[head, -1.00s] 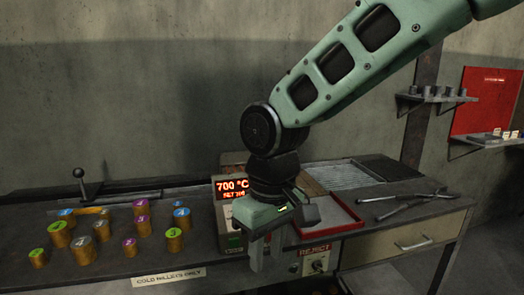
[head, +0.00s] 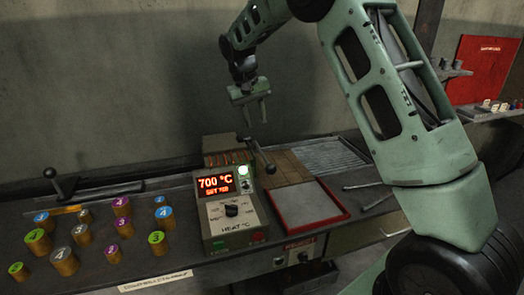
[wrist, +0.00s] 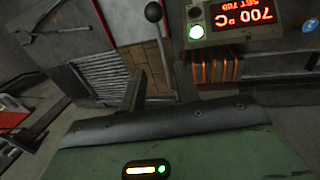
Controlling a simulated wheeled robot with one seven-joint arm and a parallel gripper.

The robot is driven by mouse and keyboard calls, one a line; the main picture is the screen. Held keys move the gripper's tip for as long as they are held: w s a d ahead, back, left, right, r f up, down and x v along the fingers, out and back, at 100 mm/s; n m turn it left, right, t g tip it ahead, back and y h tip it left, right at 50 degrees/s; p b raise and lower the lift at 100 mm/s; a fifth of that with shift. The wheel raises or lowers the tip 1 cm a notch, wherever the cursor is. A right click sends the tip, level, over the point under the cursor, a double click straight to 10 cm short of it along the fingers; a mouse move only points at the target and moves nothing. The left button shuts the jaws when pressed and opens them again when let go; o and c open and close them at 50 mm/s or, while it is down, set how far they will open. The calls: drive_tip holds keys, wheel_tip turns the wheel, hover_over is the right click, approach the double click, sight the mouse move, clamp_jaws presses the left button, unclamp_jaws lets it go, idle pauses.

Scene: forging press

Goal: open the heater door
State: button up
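The heater's control box (head: 232,212) shows a red 700 °C display, a dial and a lit green lamp. Glowing orange bars (head: 220,160) lie behind it, beside a brown brick surface (head: 288,167). They also show in the wrist view, bars (wrist: 217,68) right of bricks (wrist: 140,56). A lever with a black ball (head: 270,169) stands by the box; its ball (wrist: 153,12) is near the wrist view's top edge. I cannot tell which part is the door. My gripper (head: 255,123) is open and empty, above and behind the lever, fingers pointing down.
Several numbered billets (head: 83,234) stand on the bench at left, with another ball-topped lever (head: 58,187) behind them. A red-rimmed tray (head: 310,204) and tongs (head: 376,199) lie to the right. A red panel (head: 487,68) hangs at far right.

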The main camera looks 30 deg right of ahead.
sight(266, 159)
drive_tip(key=p+x, duration=0.3)
drive_tip(key=x, duration=1)
drive_tip(key=shift+d+f, duration=0.1)
drive_tip(key=shift+f, duration=0.15)
drive_tip(key=shift+r, duration=0.1)
clamp_jaws()
